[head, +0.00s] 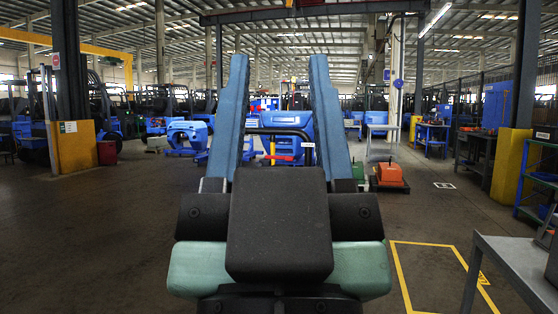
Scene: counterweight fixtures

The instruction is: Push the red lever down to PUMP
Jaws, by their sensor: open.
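My gripper (279,60) points away from me in the middle of the head view. Its two blue fingers stand wide apart with nothing between their tips. Between the fingers, farther off, a small red bar (279,157) shows in front of blue equipment; it looks like the red lever and lies roughly level. A black bent tube (281,131) arches above it. My gripper's dark body hides what is below the bar. No PUMP marking can be read. Whether the fingers are near the bar in depth cannot be told, but no contact shows.
A grey table (515,262) stands at the lower right, beside a yellow floor outline (400,275). An orange block (389,172) sits low to the right of my gripper. Yellow-based columns (76,146) and blue machines stand farther back. The floor at left is clear.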

